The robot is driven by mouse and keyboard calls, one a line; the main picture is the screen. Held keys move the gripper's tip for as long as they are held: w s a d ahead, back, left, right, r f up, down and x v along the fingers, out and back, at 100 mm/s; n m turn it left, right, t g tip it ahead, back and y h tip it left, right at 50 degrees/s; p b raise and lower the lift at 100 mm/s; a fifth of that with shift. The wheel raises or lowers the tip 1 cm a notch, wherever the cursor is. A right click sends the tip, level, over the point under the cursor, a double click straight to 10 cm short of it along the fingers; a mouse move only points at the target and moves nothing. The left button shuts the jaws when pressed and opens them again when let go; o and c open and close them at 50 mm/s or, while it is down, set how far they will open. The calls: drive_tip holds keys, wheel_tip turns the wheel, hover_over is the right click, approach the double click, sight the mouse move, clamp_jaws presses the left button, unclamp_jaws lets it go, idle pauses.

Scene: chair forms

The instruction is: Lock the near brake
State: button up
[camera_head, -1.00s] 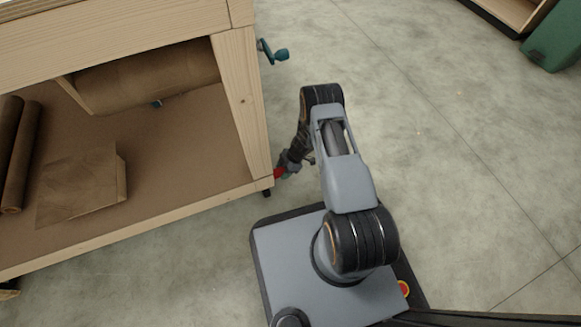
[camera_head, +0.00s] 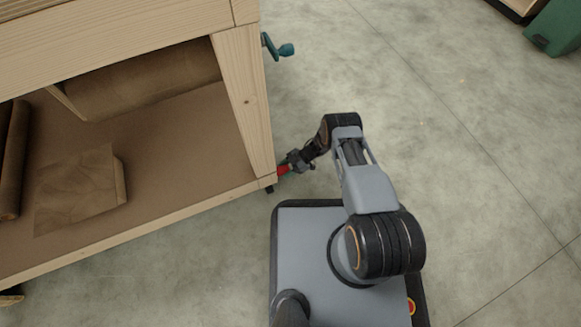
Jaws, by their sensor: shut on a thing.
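The near brake is a small red lever (camera_head: 284,169) low at the corner leg (camera_head: 249,105) of the wooden workbench, just above a dark caster (camera_head: 270,188). My gripper (camera_head: 291,165) reaches it from the right and is shut on the red lever. The fingertips are small in the picture, and the lever's exact angle is hard to tell.
The bench's lower shelf (camera_head: 190,140) holds brown rolls and a folded brown sheet (camera_head: 85,185). A teal crank handle (camera_head: 278,47) sticks out from the bench's right side. Concrete floor is clear to the right. A green bin (camera_head: 553,30) stands at the top right.

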idle(0.3)
drive_tip(key=o, duration=1.3)
drive_tip(key=p+v, duration=0.2)
drive_tip(key=v, duration=1.1)
drive_tip(key=shift+w+d+r+p, duration=0.15)
drive_tip(key=shift+d+p, duration=0.15)
drive_tip(key=shift+d, duration=0.05)
